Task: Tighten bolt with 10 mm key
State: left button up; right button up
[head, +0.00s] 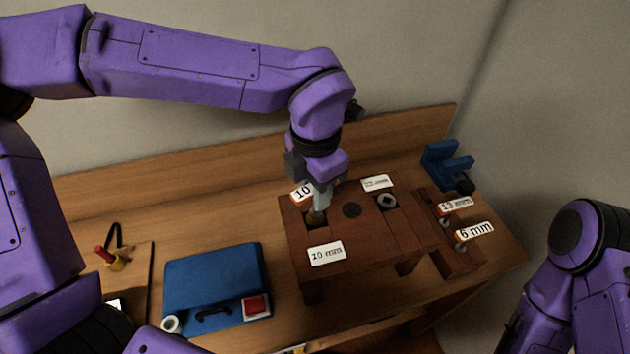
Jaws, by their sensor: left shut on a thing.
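My left gripper (322,190) is shut on the 10 mm key, whose white tag (302,192) reads "10" and is partly hidden by the gripper. The key points down at the left recess of the dark wooden block (350,236), next to the label (327,253) that reads "10 mm". The bolt under the key is hidden, so I cannot tell whether the key is seated on it. A second recess with a grey bolt (387,201) lies to the right, by a label (377,183) too small to read. My right arm is at the right edge; its gripper is out of view.
A wooden rack (455,262) to the right of the block holds keys tagged "13 mm" (456,205) and "6 mm" (475,232). A blue vise (446,163) stands behind it. A blue toolbox (213,287) and a red-handled tool (106,256) are at left on the bench.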

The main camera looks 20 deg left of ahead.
pick_arm(q)
jog(key=shift+r+m+p, duration=0.15)
jog(key=shift+m+p, duration=0.95)
jog(key=shift+p, duration=0.35)
jog(key=shift+m, duration=0.3)
jog(key=shift+m+p, duration=0.3)
jog(key=shift+p, duration=0.4)
jog(key=shift+m+p, duration=0.9)
jog(key=shift+p, duration=0.35)
jog(key=shift+m+p, duration=0.4)
jog(key=shift+m, duration=0.2)
jog(key=m, duration=0.2)
jog(key=shift+m, duration=0.3)
jog(key=o, duration=1)
jog(key=shift+c, duration=0.2)
